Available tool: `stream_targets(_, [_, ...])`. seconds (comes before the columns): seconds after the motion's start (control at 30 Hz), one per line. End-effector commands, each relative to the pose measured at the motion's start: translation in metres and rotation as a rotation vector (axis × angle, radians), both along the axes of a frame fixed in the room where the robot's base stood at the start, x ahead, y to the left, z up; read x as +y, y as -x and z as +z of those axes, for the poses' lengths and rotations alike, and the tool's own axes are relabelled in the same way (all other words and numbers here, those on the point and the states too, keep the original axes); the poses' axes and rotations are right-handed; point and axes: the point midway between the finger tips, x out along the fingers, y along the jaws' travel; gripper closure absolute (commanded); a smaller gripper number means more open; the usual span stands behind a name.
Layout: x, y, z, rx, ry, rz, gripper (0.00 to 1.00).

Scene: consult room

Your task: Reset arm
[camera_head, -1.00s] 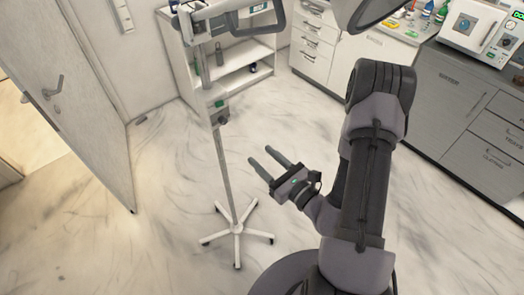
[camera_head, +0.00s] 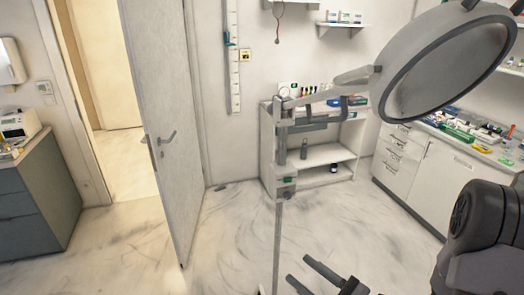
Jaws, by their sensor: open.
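My gripper (camera_head: 312,276) shows at the bottom edge of the head view, with its two dark fingers apart and nothing between them. It is over the floor, just right of the pole of a wheeled lamp stand. The gripper's rear part and wrist are cut off by the bottom edge. Part of my arm shows at the lower right.
The lamp stand's pole (camera_head: 277,240) rises close to my gripper, and its large round head (camera_head: 450,62) hangs at the upper right. An open door (camera_head: 160,120) stands left. A white shelf unit (camera_head: 318,160) and cabinets (camera_head: 440,175) line the back and right. Marbled floor (camera_head: 225,240) is clear between.

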Motion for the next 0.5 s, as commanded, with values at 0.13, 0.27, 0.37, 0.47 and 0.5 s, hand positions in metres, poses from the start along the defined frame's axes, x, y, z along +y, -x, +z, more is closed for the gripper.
stream_targets(0.13, [0.053,0.038,0.013,-0.08,0.131,0.297,0.54])
stream_targets(0.27, [0.092,0.096,0.007,-0.15,0.354,0.613,0.54])
stream_targets(0.37, [0.101,0.148,-0.02,-0.22,0.664,0.867,0.54])
stream_targets(0.47, [0.075,0.18,-0.055,-0.317,1.118,1.031,0.54])
stream_targets(0.5, [0.059,0.181,-0.062,-0.362,1.299,1.044,0.54])
